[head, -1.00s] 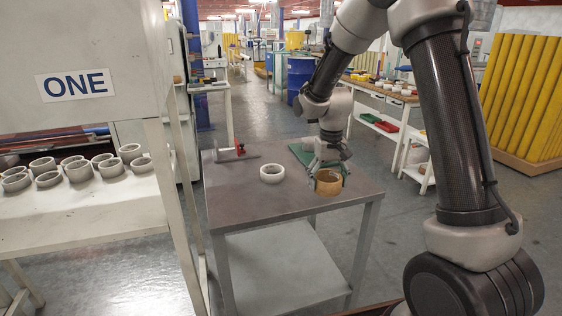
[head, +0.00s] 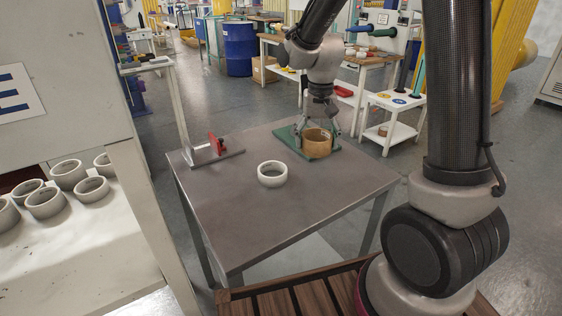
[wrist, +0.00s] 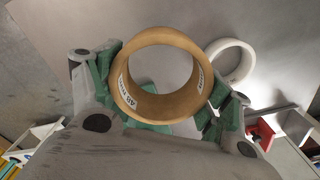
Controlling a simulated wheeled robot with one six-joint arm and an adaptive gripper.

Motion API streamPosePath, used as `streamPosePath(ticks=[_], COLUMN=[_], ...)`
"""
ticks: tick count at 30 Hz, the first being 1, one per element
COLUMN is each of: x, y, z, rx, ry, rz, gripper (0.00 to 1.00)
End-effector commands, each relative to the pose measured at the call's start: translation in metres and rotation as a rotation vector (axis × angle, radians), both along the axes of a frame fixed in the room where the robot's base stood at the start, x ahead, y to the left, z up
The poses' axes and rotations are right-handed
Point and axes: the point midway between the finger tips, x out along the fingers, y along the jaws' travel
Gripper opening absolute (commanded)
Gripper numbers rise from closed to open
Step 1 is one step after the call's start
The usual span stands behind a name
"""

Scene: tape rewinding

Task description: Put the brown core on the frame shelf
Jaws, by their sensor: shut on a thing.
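The brown core (head: 318,148) is a short tan ring at the far right of the grey table. My gripper (head: 317,131) is shut on it from above, one finger on each side. In the wrist view the brown core (wrist: 168,108) shows its open end and printed labels inside, between the green fingertips. I cannot tell whether it touches the surface below. The frame at the left has a pale shelf (head: 95,255) under its panel, with several white cores (head: 45,202) on it. The shelf is cut by the picture's left edge.
A white core (head: 272,174) stands near the middle of the table (head: 250,225) and shows in the wrist view (wrist: 232,62). A red-and-grey fixture (head: 213,150) stands at the far left. The table's front is clear.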

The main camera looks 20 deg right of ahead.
Motion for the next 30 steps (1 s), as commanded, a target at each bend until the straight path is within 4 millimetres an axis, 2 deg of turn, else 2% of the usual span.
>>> streamPosePath(ticks=[6, 14, 19, 30], x=[-0.001, -0.001, -0.001, 0.000], y=[0.000, 0.000, 0.000, 0.000], z=[-0.043, -0.069, -0.093, -0.098], rx=[-0.001, -0.001, -0.001, 0.000], ry=[0.004, 0.003, 0.004, 0.000], rz=[-0.009, -0.009, -0.008, -0.008], gripper=[0.51, 0.51, 0.51, 0.51])
